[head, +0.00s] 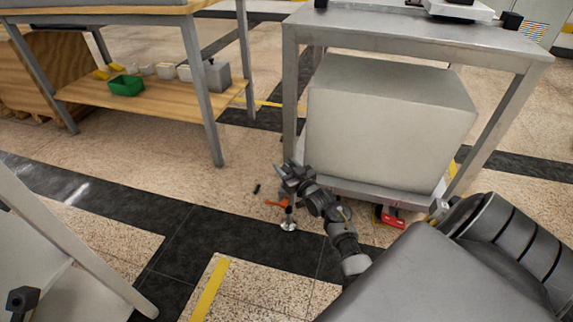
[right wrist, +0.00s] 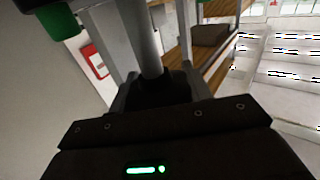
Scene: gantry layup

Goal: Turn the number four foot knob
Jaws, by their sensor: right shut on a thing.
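My right gripper (head: 291,179) is low at the near left leg of the grey metal table (head: 290,100). Below it, a round metal foot (head: 289,226) stands on the floor, with an orange handle (head: 275,203) sticking out to the left. In the right wrist view my right gripper (right wrist: 160,82) is shut around a dark foot knob (right wrist: 160,92), under a grey upright post (right wrist: 142,40). The knob is mostly hidden by the gripper in the head view. I cannot read a number on it. My left gripper is not in view.
A large pale box (head: 385,130) fills the space under the metal table. A red device (head: 389,216) sits near its lower front edge. A wooden workbench (head: 160,105) with a green bin (head: 126,86) stands at the back left. The floor left of the foot is largely clear.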

